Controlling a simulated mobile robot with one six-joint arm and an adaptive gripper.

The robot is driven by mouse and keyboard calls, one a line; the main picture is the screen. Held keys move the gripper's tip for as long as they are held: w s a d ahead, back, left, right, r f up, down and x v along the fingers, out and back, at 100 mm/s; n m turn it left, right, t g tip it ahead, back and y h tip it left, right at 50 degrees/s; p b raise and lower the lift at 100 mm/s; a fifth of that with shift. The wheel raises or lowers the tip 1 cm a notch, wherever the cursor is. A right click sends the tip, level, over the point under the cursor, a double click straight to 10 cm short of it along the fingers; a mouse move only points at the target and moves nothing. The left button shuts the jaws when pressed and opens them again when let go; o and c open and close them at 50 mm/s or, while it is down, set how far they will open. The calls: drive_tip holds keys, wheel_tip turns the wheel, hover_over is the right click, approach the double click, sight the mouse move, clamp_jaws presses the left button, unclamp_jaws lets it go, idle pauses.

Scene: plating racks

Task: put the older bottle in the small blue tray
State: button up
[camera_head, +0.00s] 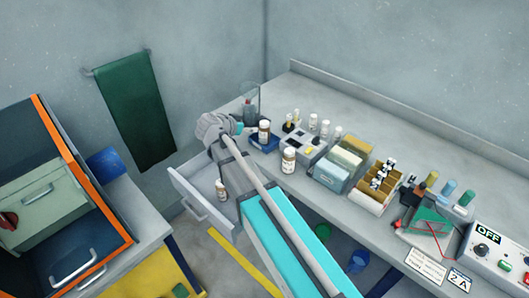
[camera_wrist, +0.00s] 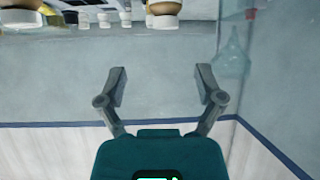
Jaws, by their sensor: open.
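A small blue tray (camera_head: 257,146) is on the bench near its front edge. A brown bottle with a white cap (camera_head: 264,131) appears upright in it. A second, similar bottle (camera_head: 288,161) stands on the bench to the right. A third brown bottle (camera_head: 221,189) stands in the open drawer below. The labels are too small to read, so I cannot tell which is older. My gripper (camera_head: 246,129) is just left of the tray bottle. In the wrist view, my gripper (camera_wrist: 161,80) is open with nothing between its fingers; cut-off bottles (camera_wrist: 165,10) show at the top.
A clear glass vessel (camera_head: 251,98) stands behind my gripper. A grey device (camera_head: 301,144), several small white bottles, file boxes (camera_head: 343,164) and a vial rack (camera_head: 374,192) line the bench to the right. The open drawer (camera_head: 193,190) juts out below. An orange-edged cabinet (camera_head: 62,150) is at left.

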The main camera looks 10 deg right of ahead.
drive_tip(key=s+d+f+n+g+y, duration=0.1)
drive_tip(key=s+d+f, duration=0.1)
drive_tip(key=s, duration=0.1)
drive_tip(key=s+d+f+n+g+y, duration=0.1)
drive_tip(key=s+d+f+g, duration=0.1)
drive_tip(key=s, duration=0.1)
drive_tip(key=s+d+f+n+g+y, duration=0.1)
drive_tip(key=s+d+f, duration=0.1)
drive_tip(key=s+d, duration=0.1)
drive_tip(key=shift+s+d+n+g, duration=0.1)
drive_tip(key=shift+s+n+g, duration=0.2)
drive_tip(key=shift+s, duration=0.2)
drive_tip(key=s+f+n+g+y, duration=0.3)
drive_tip(key=s+n+y, duration=0.3)
drive_tip(key=s, duration=0.6)
drive_tip(key=shift+d+f, duration=0.15)
drive_tip(key=shift+d, duration=0.25)
